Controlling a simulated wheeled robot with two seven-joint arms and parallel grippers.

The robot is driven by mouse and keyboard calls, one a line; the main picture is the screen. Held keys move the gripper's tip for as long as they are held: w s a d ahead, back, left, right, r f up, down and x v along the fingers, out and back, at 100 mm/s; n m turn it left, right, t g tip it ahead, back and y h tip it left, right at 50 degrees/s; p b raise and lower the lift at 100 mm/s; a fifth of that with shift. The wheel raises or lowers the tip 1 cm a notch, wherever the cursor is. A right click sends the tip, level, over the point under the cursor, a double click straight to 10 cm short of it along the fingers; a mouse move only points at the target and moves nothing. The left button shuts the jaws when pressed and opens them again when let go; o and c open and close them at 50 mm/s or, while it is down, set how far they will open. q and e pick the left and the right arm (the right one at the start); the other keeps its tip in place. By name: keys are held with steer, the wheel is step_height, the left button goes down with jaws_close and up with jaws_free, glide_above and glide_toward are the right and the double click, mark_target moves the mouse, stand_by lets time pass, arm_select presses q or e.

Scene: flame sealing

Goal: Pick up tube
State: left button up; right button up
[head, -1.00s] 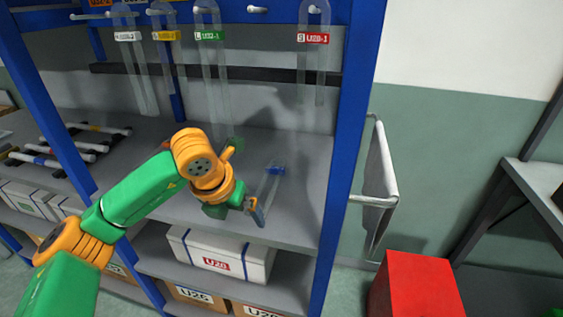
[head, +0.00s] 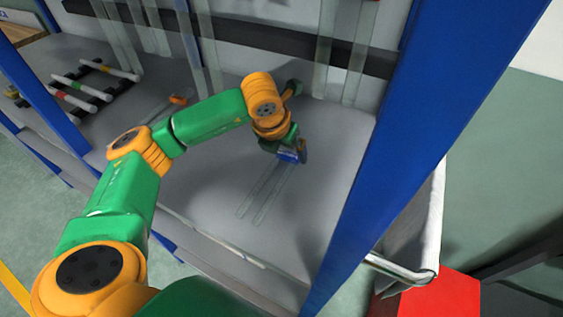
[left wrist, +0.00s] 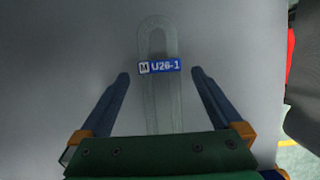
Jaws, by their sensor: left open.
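A clear U-shaped tube (head: 258,195) lies on the grey shelf (head: 215,195), with a blue label. In the left wrist view the tube (left wrist: 157,105) shows its curved end at the top and its label reads "M U26-1". My left gripper (head: 294,152) is over the labelled end of the tube in the head view. In the left wrist view its two fingers (left wrist: 159,74) are spread, one on each side of the tube and apart from it. The tube's lower legs are hidden behind the gripper body there. My right gripper is not in view.
Several clear tubes (head: 202,45) hang at the back of the shelf. Another tube with an orange label (head: 178,99) lies to the left. A rack of white rods (head: 85,88) sits further left. A blue post (head: 425,125) and a red box (head: 440,300) are at the right.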

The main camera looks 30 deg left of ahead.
arm_select(q)
steer(key=shift+x, duration=1.25)
steer(key=shift+r, duration=0.1)
steer(key=c, duration=1.3)
